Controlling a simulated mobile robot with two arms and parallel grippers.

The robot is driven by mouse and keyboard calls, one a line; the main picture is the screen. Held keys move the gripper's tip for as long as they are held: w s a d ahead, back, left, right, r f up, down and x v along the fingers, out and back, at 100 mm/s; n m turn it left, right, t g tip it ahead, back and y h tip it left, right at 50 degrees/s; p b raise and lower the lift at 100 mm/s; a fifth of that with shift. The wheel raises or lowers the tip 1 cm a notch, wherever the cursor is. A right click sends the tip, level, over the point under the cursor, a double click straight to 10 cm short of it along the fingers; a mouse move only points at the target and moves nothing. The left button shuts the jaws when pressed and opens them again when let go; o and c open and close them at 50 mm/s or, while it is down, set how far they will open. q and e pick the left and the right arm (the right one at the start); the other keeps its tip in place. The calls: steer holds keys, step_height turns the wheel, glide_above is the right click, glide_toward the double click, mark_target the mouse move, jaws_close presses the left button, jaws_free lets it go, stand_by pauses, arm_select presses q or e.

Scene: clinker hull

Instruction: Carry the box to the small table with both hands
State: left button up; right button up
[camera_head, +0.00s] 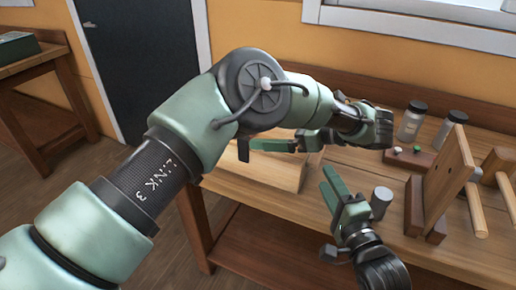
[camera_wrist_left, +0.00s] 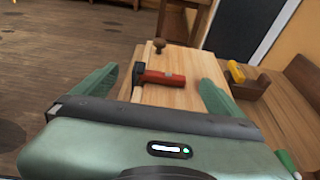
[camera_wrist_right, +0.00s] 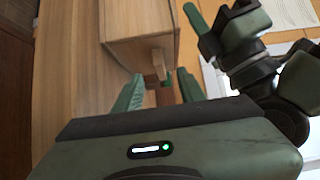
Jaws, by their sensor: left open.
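The box (camera_head: 262,175) is pale wood and stands on the workbench, partly hidden behind my left arm in the head view. In the left wrist view the box (camera_wrist_left: 190,62) has a red-handled hammer (camera_wrist_left: 160,78) on it and a dark knob (camera_wrist_left: 158,45) at its far end. In the right wrist view the box (camera_wrist_right: 140,38) shows a wooden handle (camera_wrist_right: 158,64) on its near face. My left gripper (camera_head: 262,147) is open above the box. My right gripper (camera_head: 330,183) is open right of the box, its fingers apart short of the handle. A small table (camera_head: 40,65) stands at far left.
A green case (camera_head: 16,46) sits on the small table. The workbench (camera_head: 300,210) also bears two jars (camera_head: 411,121), a grey cylinder (camera_head: 381,200), an upright wooden board (camera_head: 448,180) and a mallet (camera_head: 476,208) to the right. Open floor (camera_head: 165,235) lies between bench and small table.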

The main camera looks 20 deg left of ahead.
arm_select(q)
steer(key=x, duration=0.5)
steer(key=shift+w+a+f, duration=0.15)
steer(key=shift+w+f, duration=0.05)
steer(key=shift+f, duration=0.05)
arm_select(e)
steer(key=x, duration=0.5)
steer(key=shift+w+a+f, duration=0.1)
steer(key=shift+w+a, duration=0.1)
arm_select(q)
steer(key=shift+a, duration=0.45)
arm_select(e)
steer(key=shift+w+a, duration=0.25)
steer(key=shift+w, duration=0.15)
arm_select(q)
steer(key=c, duration=0.7)
arm_select(e)
steer(key=c, duration=0.7)
arm_select(q)
steer(key=c, duration=0.6)
arm_select(e)
jaws_close()
arm_select(q)
steer(key=c, duration=0.8)
steer(key=shift+o, duration=0.2)
